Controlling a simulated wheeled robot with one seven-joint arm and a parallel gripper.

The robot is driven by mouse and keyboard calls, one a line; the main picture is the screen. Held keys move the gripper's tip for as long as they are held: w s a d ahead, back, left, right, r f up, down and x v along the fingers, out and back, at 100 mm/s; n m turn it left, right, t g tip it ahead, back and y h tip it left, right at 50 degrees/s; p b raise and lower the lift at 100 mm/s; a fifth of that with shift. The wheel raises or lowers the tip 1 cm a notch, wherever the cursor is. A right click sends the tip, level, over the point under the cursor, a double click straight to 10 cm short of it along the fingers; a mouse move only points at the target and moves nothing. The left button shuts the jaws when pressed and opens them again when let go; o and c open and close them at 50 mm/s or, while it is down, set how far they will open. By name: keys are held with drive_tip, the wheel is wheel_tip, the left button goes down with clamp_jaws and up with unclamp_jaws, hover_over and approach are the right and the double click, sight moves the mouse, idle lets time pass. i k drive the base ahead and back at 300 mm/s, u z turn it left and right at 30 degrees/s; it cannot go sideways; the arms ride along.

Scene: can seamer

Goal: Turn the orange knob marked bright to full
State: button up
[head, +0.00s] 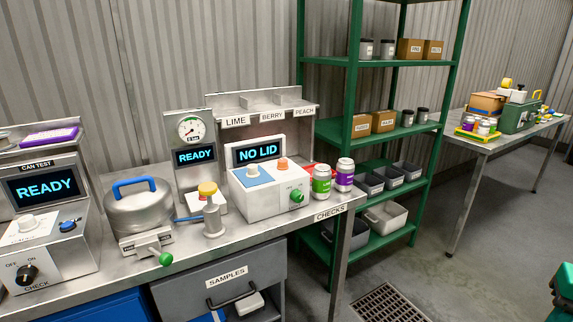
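An orange knob (282,164) sits on the sloped top of a white box (268,196) on the steel bench, just below the box's screen (257,151) reading "NO LID". Any marking by the orange knob is too small to read, and I cannot tell its setting. A white knob (253,171) on a blue patch is to its left, and a green knob (297,196) is on the box's front at the lower right.
Green and purple cans (344,174) stand on the bench right of the box. A gauge post (191,130), a yellow button (207,188) and a lidded pot (138,207) stand to its left. Floor shows at right, with a drain grate (390,303).

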sight(282, 163)
drive_tip(key=k, duration=0.5)
drive_tip(key=u, duration=0.55)
drive_tip(key=i, duration=1.75)
drive_tip(key=z, duration=0.55)
